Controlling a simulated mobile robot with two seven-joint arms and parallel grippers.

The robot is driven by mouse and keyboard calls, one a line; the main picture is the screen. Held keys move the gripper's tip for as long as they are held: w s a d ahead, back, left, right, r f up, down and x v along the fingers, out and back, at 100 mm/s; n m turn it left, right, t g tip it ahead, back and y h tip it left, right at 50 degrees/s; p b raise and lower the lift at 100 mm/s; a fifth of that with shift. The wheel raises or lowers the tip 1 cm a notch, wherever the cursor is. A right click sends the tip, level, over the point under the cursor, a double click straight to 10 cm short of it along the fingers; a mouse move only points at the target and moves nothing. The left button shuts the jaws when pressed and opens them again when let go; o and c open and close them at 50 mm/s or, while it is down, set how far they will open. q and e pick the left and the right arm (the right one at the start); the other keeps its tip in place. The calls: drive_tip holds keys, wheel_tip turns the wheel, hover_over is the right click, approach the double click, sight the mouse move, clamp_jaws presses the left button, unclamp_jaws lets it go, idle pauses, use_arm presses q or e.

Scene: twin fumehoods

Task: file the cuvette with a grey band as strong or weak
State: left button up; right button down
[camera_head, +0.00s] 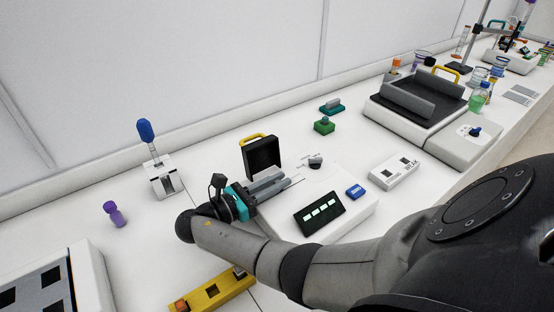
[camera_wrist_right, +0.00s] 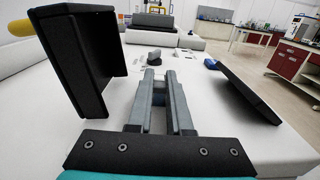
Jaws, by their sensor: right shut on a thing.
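My right gripper (camera_head: 272,184) reaches over the white instrument (camera_head: 335,183), just in front of its raised black lid (camera_head: 262,157). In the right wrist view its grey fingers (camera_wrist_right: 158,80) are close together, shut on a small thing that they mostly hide. I cannot make out a grey band on it. The instrument's dark display (camera_head: 319,213) shows several pale marks. A yellow rack (camera_head: 212,292) at the front has an orange-brown piece (camera_head: 181,305) at its left and a small grey piece (camera_head: 239,271) at its right. My left gripper is not in view.
A white stand (camera_head: 164,182) with a blue-topped tool (camera_head: 146,131) and a purple-capped vial (camera_head: 115,214) stand at left. A blue block (camera_head: 355,192) is on the instrument. Green blocks (camera_head: 324,126) and a white labelled box (camera_head: 395,171) lie beyond. A large grey-topped machine (camera_head: 385,115) stands at back right.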

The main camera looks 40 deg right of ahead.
wheel_tip(320, 180, up, 19)
drive_tip(key=p, duration=0.7)
drive_tip(key=shift+f, duration=0.2)
